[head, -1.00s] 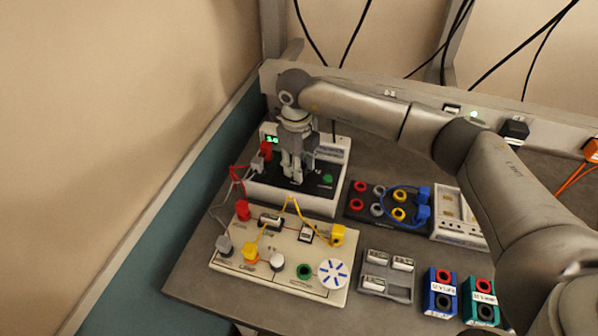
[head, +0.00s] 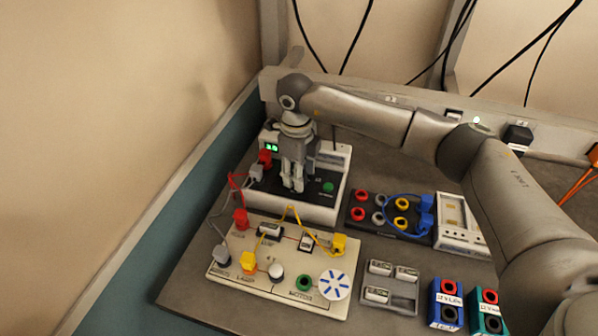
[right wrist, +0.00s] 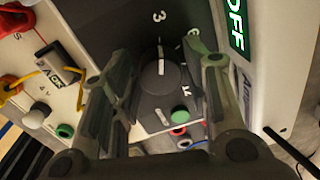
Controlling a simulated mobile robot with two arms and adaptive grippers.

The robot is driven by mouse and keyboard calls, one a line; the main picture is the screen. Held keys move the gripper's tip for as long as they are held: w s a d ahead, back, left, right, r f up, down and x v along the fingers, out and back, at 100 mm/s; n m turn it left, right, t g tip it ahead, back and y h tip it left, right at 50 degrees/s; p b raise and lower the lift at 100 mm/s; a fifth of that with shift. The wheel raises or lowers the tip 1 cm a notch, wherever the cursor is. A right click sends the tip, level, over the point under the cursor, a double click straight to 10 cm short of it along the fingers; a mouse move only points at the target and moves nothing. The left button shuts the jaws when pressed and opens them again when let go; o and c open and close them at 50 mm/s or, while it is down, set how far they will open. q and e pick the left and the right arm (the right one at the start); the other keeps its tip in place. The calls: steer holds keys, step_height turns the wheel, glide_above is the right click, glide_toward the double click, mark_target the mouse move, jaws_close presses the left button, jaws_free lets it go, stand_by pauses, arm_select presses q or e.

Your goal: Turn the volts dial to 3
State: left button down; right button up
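The volts dial (right wrist: 160,75) is a dark round knob with a white pointer line on the black front panel of the power supply (head: 318,212). In the right wrist view its pointer is directed at the printed 3. My right gripper (right wrist: 160,105) is open, with one finger on each side of the dial and visible gaps between. In the head view the right gripper (head: 293,188) hangs over the panel and hides the dial. A green display (head: 271,147) there seems to read 3.0. My left gripper is not in view.
A green button (right wrist: 180,117) sits near the dial. A red plug (head: 265,158) and a grey plug stand in the supply's left side, with leads to the white circuit board (head: 310,262) in front. A black socket board (head: 375,221) lies to the right. A wall borders the left.

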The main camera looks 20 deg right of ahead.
steer(key=shift+o, duration=0.7)
step_height(320, 180, up, 12)
steer(key=shift+s+a, duration=0.25)
steer(key=shift+f, duration=0.1)
